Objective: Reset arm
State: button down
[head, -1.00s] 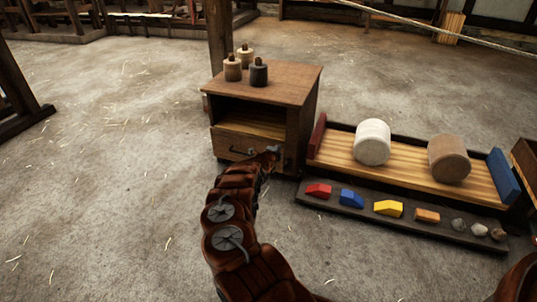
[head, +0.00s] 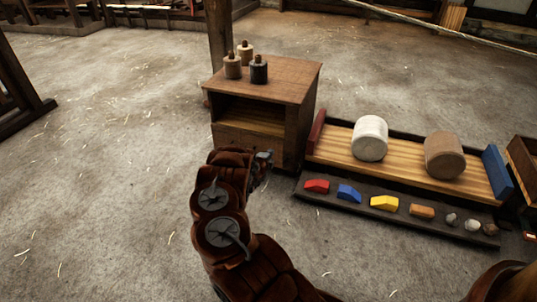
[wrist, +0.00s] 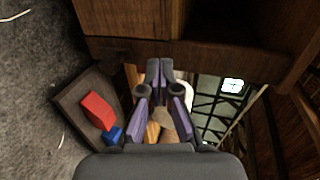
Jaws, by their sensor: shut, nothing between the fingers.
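My gripper (head: 262,160) is in front of the small wooden cabinet (head: 298,112), near its lower front right. In the wrist view my gripper (wrist: 159,66) has its two fingers together with nothing seen between them. My arm partly hides the cabinet's drawer front (head: 228,137); its handle is not visible now. The open shelf above the drawer looks empty.
Bottles (head: 258,70) stand on the cabinet top. To the right lies a slatted wooden platform (head: 335,150) with a white drum (head: 370,138) and a brown drum (head: 445,155). A dark tray (head: 315,200) holds coloured blocks and stones. The floor at left is clear.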

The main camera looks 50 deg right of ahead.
jog(key=shift+v, duration=0.9)
jog(key=shift+w, duration=0.1)
